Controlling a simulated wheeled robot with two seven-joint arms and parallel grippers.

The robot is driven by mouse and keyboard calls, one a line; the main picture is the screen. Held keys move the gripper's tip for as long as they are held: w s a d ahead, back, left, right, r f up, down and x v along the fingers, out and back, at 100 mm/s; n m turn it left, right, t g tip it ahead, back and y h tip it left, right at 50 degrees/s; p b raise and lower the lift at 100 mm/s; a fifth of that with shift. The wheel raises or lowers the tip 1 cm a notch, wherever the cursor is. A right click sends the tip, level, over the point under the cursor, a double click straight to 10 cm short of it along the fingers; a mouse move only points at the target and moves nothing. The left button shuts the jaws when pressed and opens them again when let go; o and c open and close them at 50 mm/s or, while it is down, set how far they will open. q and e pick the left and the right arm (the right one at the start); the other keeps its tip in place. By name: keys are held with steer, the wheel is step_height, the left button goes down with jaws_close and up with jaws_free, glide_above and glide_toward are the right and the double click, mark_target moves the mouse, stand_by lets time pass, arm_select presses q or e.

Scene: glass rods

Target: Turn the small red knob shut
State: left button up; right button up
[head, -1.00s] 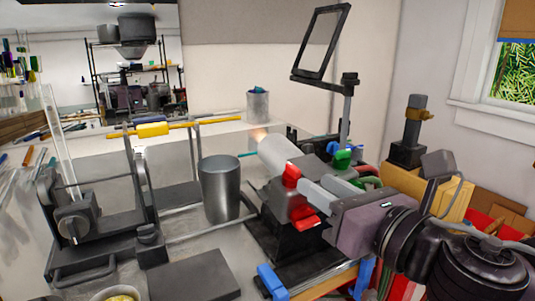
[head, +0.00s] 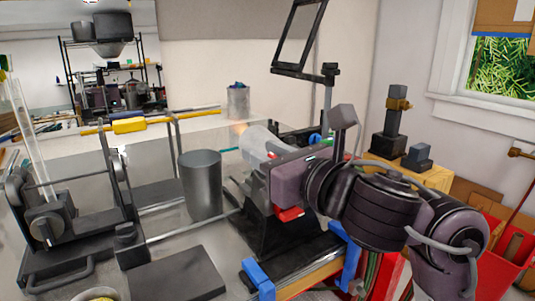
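A red part (head: 289,213) of the bench burner shows just below my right gripper (head: 287,182). The burner's dark base (head: 280,235) stands under it, and its pale barrel (head: 257,141) points to the back left. The body of my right gripper covers the burner's middle and the upper red knob seen there earlier. Its fingers are hidden behind its own body, so I cannot tell whether they are open or shut or touch the knob. My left gripper is not in view.
A grey metal cup (head: 201,185) stands left of the burner. A dark lathe-like stand (head: 50,215) with a glass rod is at the left. A framed screen (head: 298,38) rises behind the burner. Blue clamps (head: 258,278) sit at the front edge. A dark slab (head: 175,275) lies in front.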

jaws_close()
steer(key=shift+f, duration=0.1)
steer(key=shift+w+d+m+t+h+b, duration=0.1)
steer(key=shift+m+t+h+b, duration=0.65)
steer(key=shift+h, duration=0.25)
steer(key=shift+d+m+t+h, duration=0.15)
steer(key=shift+m+t+h, duration=0.4)
steer(key=shift+m+h, duration=0.5)
steer(key=shift+w+m+t+h, duration=0.1)
steer(key=shift+m+t+h, duration=0.4)
steer(key=shift+m+h, duration=0.6)
steer(key=h, duration=0.1)
steer(key=m+h+p, duration=0.1)
steer(key=h, duration=0.1)
steer(key=shift+d+r+m, duration=0.15)
steer(key=shift+r+m, duration=0.05)
steer(key=shift+m, duration=0.1)
steer(key=shift+d+f+m+h+p, duration=0.15)
steer(key=shift+m+h+p, duration=0.4)
steer(key=shift+m+h, duration=0.65)
steer(key=shift+d+f+m+h+p, duration=0.15)
steer(key=shift+m+h+p, duration=0.4)
steer(key=shift+m+h, duration=0.65)
steer(key=shift+d+h, duration=0.1)
steer(key=shift+h, duration=0.45)
